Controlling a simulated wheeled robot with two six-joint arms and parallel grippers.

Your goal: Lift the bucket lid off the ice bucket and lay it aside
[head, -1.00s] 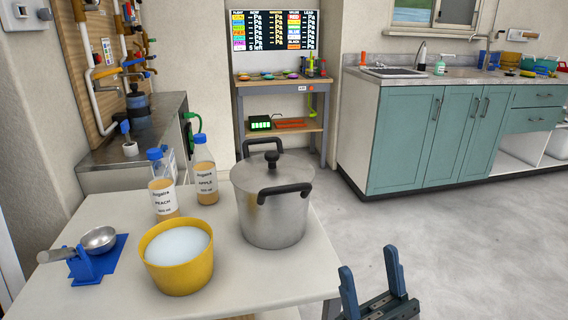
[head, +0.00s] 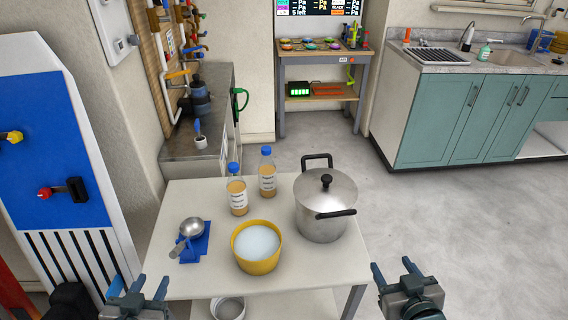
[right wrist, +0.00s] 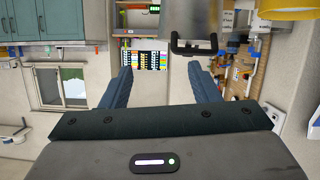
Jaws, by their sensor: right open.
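The ice bucket (head: 322,226) is a steel pot with two black handles, standing at the right of the white table. Its steel bucket lid (head: 338,190), with a black knob, sits on top. In the right wrist view, which is upside down, the bucket's handle (right wrist: 194,46) shows at the upper right. My right gripper (head: 393,266) is open and empty, right of and nearer than the bucket, apart from it. Its two fingers (right wrist: 160,70) are spread in the wrist view. My left gripper (head: 138,286) is open and empty at the table's front left.
A yellow bowl (head: 270,263) with white contents stands left of the bucket. Two bottles (head: 238,198) (head: 268,180) stand behind it. A metal scoop (head: 192,228) rests on a blue holder at the left. The table's (head: 190,284) front left is bare.

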